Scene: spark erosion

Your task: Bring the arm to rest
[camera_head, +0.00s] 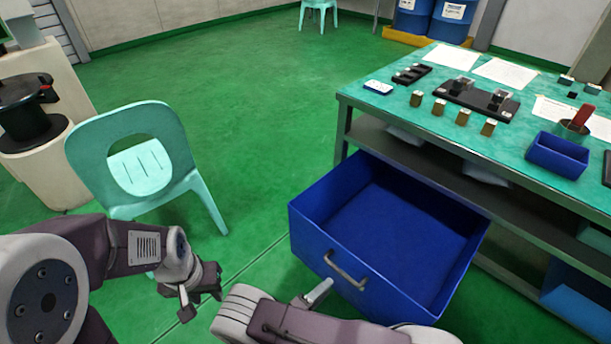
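My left arm comes in from the left edge, and its gripper (200,300) hangs over the green floor below the chair. Its fingers look apart, with nothing seen between them. My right arm lies across the bottom of the view in front of the drawer. Only a grey metal finger-like part of my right gripper (318,293) shows above the arm, close to the drawer handle in the picture. The rest of that gripper is hidden, and I cannot tell whether it touches the handle.
A blue drawer (385,292) with a grey handle (345,270) stands pulled out and looks empty. A green-topped workbench (395,103) holds small blocks, papers and a blue bin (557,155). A pale green chair (135,135) stands at left. Open floor (250,90) lies behind.

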